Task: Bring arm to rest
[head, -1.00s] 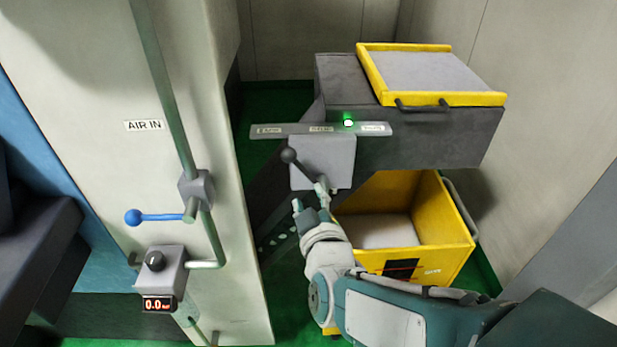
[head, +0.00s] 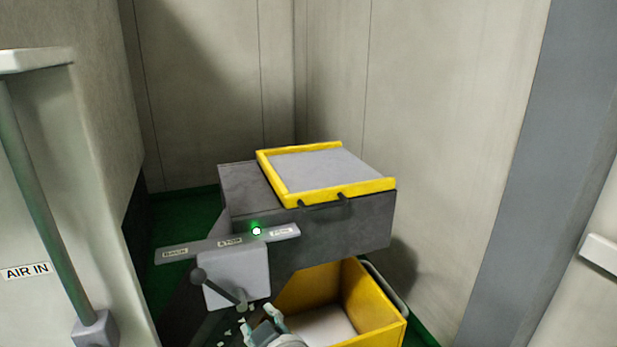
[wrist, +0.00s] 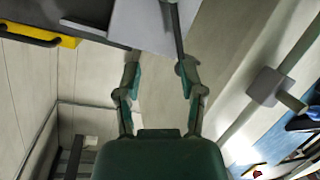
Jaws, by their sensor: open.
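My gripper (head: 259,322) is at the bottom of the head view, only its finger ends and part of the wrist showing. In the wrist view my gripper (wrist: 159,64) has its two fingers apart, with nothing held between them. A dark bar (wrist: 172,32), probably the lever, reaches towards the fingertips in the wrist view. The rest of my arm is out of the head view.
A dark machine body (head: 350,235) carries a yellow-framed tray (head: 345,192) on top. An open yellow bin (head: 375,310) stands below it. A labelled strip (head: 190,248) has a lit green lamp (head: 256,231). A pipe cabinet (head: 100,180) stands left; walls close the back and right.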

